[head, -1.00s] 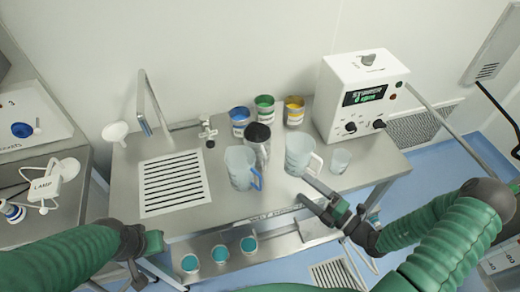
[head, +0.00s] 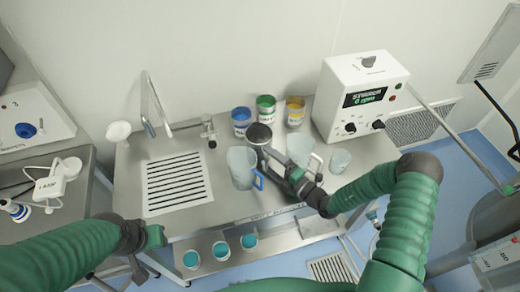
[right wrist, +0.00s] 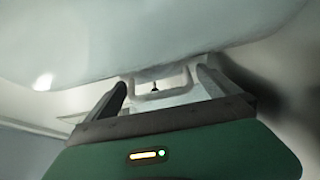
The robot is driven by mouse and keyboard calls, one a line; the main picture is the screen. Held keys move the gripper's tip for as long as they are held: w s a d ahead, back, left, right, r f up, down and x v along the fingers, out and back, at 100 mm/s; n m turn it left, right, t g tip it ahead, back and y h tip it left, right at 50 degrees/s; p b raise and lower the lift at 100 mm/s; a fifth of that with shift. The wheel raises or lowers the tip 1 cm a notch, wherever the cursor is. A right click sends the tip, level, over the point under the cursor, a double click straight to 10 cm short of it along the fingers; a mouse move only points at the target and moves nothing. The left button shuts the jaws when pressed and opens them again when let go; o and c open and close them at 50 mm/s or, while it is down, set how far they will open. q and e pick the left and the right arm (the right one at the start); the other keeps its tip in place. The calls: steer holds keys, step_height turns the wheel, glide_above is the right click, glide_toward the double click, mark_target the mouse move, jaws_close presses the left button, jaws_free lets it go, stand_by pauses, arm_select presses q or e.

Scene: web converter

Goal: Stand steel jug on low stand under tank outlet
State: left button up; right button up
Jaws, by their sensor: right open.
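The steel jug (head: 260,133), with a dark mouth, stands upright on the steel bench behind two translucent jugs. My right gripper (head: 268,154) is at its near side, open. In the right wrist view, a pale handle-like loop (right wrist: 165,80) shows between the spread fingers (right wrist: 160,92), under a large pale curved surface. I cannot tell whether the fingers touch it. My left gripper (head: 146,252) is low at the left, away from the jug; its jaws are unclear. I cannot make out the tank or low stand for certain.
A blue-handled translucent jug (head: 241,168) stands close left of my right gripper, another (head: 301,148) close right. Blue, green and yellow tins (head: 266,106) stand behind. A small tap-like fitting (head: 209,130) is near a slotted drain (head: 177,183). The stirrer box (head: 362,98) is at right.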

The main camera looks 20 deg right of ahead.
steer(key=shift+s, duration=0.15)
steer(key=c, duration=1.8)
steer(key=shift+r, duration=0.15)
